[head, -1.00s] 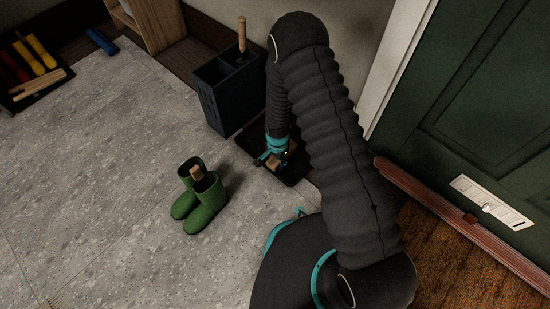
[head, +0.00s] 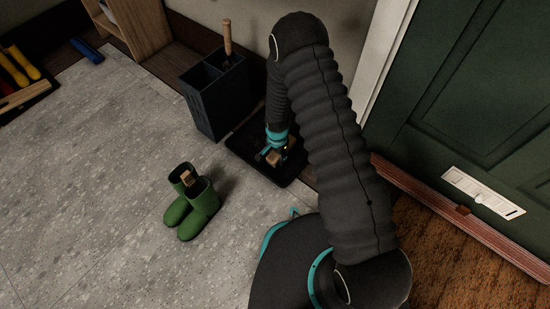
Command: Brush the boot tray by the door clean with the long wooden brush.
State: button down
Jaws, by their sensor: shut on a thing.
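The black boot tray (head: 246,161) lies on the floor beside the door wall, partly hidden by my arm. My gripper (head: 272,156) points down over the tray and is shut on a light wooden piece, apparently the wooden brush (head: 274,159). Only a small block of it shows between the teal fingers; its bristles and full length are hidden. I cannot tell whether it touches the tray.
A dark divided bin (head: 217,100) with a wooden handle (head: 228,38) standing in it is behind the tray. Green boots (head: 200,207) stand left of the tray, with a wooden piece in one. The green door (head: 490,110) and brown mat (head: 445,265) are at right.

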jog(key=shift+w+d+f, duration=0.1)
jog(key=shift+w+d, duration=0.85)
jog(key=shift+w, duration=0.3)
jog(key=shift+w+d+f, duration=0.1)
jog(key=shift+w+d, duration=0.85)
jog(key=shift+w, duration=0.3)
jog(key=shift+w+d, duration=0.95)
jog(key=shift+w, duration=0.3)
jog(key=shift+r, duration=0.1)
jog(key=shift+r+p, duration=1.55)
jog(key=shift+r, duration=1.4)
jog(key=shift+r, duration=0.15)
